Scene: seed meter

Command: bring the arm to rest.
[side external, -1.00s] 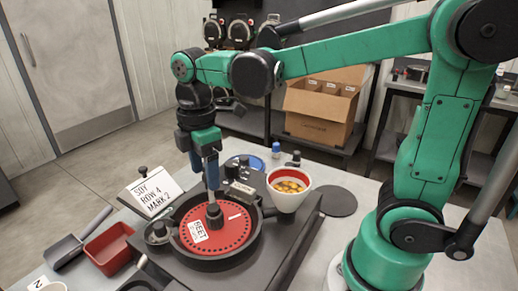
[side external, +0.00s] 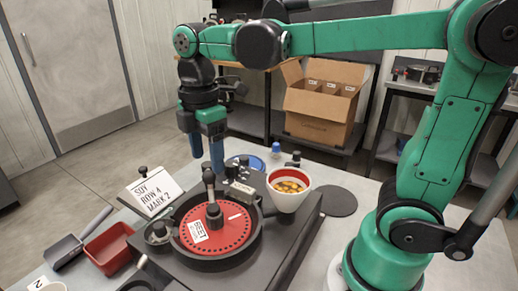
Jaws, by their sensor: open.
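My gripper (side external: 207,158) hangs open and empty above the back of the seed meter (side external: 215,262). Its two blue fingers point down, apart, behind a dark upright lever or knob on the meter. The red seed disc (side external: 232,237) with a ring of small holes lies in the round black housing. A white label reading BEET lies on the disc, left of the dark centre hub (side external: 214,214). I cannot tell the exact gap between the fingertips and the parts below.
A card (side external: 155,192) reads SOY ROW 4 MARK 2. A red tray (side external: 109,247) and a grey scoop (side external: 65,251) lie at left. A black round pad (side external: 330,201) lies at right. A cardboard box (side external: 318,127) sits behind.

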